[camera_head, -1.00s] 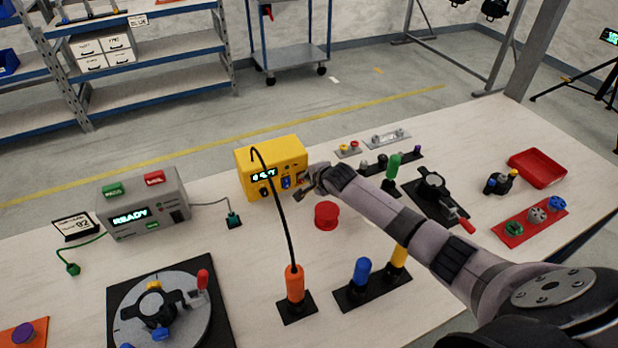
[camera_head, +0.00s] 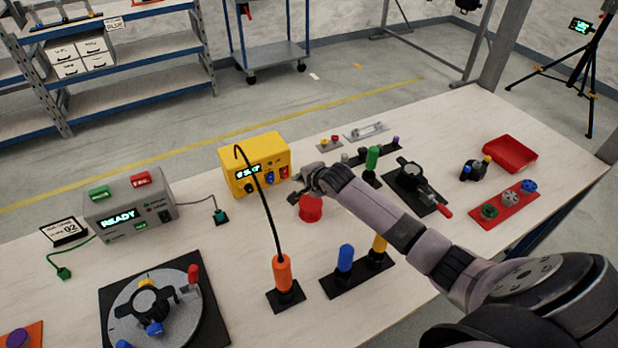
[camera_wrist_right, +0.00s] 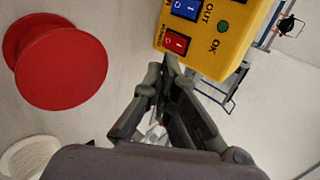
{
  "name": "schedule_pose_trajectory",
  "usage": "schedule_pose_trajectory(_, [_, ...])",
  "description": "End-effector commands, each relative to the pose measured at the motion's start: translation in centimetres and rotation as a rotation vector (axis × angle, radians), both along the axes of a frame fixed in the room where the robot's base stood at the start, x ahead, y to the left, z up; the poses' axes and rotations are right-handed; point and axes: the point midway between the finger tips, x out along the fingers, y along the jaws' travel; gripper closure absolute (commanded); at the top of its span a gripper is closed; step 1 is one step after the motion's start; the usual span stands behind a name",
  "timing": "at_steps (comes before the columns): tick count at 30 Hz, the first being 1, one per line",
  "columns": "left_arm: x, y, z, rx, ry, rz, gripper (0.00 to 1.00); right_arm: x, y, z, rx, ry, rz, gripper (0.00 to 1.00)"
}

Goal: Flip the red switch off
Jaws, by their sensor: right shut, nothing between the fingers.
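The red switch (camera_head: 284,172) is a small rocker at the right end of the front of the yellow box (camera_head: 240,152). In the right wrist view the red switch (camera_wrist_right: 175,42) sits at the box's corner, beside a blue rocker switch (camera_wrist_right: 186,8) with a green OK light (camera_wrist_right: 223,27) nearby. My right gripper (camera_head: 293,197) is shut and empty, a little in front of the box and low near the table. In the wrist view its fingertips (camera_wrist_right: 163,66) are close below the red switch; contact cannot be told. My left gripper is not in view.
A red spool-shaped knob (camera_head: 310,208) stands right beside my right gripper. A black cable arches from an orange handle (camera_head: 283,273) in front of the box. A grey READY box (camera_head: 130,208) stands left. Green and purple pegs stand behind my right arm.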

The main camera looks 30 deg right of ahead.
Motion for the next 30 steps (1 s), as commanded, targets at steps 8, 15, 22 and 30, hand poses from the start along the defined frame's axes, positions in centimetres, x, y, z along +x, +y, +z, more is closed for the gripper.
schedule_pose_trajectory(8, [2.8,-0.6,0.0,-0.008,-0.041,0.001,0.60,-3.1,0.2,2.8,0.000,-0.001,0.001,1.00])
schedule_pose_trajectory(15, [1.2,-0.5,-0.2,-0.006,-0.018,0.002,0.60,-4.3,0.2,4.1,0.000,0.000,0.000,1.00])
schedule_pose_trajectory(22, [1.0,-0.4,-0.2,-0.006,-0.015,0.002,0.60,-4.5,0.2,4.3,0.000,0.000,0.000,1.00])
schedule_pose_trajectory(30, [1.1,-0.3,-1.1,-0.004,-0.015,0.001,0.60,-4.1,0.5,4.2,-0.002,-0.006,0.008,1.00])
